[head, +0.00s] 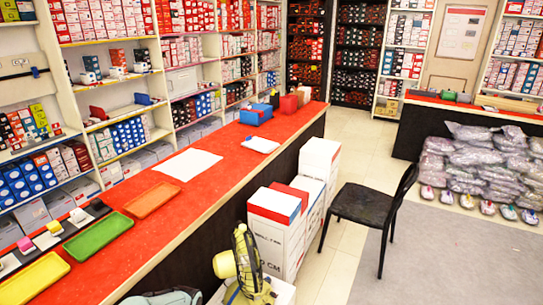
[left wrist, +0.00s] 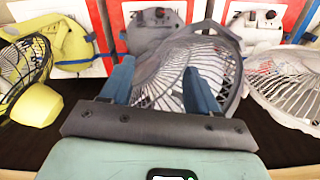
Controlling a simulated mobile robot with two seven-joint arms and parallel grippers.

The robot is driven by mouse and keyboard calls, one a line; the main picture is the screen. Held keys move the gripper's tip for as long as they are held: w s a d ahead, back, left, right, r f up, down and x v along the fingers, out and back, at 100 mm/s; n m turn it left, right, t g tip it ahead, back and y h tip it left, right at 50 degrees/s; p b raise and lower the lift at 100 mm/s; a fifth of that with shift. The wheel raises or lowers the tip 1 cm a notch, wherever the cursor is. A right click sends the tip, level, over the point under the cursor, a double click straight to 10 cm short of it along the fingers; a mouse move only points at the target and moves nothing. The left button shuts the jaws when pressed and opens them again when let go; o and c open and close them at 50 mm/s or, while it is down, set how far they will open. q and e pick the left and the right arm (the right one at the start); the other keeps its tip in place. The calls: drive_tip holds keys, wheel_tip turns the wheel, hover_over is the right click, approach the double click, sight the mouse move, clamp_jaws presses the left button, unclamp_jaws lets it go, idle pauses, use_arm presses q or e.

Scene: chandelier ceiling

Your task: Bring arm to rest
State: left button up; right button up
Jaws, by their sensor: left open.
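My left gripper (left wrist: 160,85) shows in the left wrist view, its two blue fingers spread wide apart. A grey fan (left wrist: 185,70) with a wire cage lies beyond and between the fingers. The fingers overlap the cage in the picture, and I cannot tell whether they touch it. Neither gripper can be made out in the head view. My right gripper is not in view.
A yellow fan (head: 240,265) stands beside the red counter (head: 180,190); white boxes (head: 275,230) and a black chair (head: 375,205) stand farther back. A white fan (left wrist: 285,80) is right of the gripper. Grey floor (head: 450,260) is clear at the right.

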use_arm(q)
drive_tip(key=s+d+f+m+h, duration=0.2)
drive_tip(key=s+d+f, duration=0.1)
drive_tip(key=s+f, duration=0.65)
drive_tip(key=s+d+f+m, duration=0.2)
drive_tip(key=s+d+f, duration=0.1)
drive_tip(key=s, duration=0.7)
drive_tip(key=s+d+f+m+h, duration=0.1)
drive_tip(key=s+f, duration=0.4)
drive_tip(key=s, duration=0.5)
drive_tip(key=shift+d+m+g+h, duration=0.35)
drive_tip(key=shift+d+m, duration=0.25)
drive_tip(key=shift+d, duration=0.5)
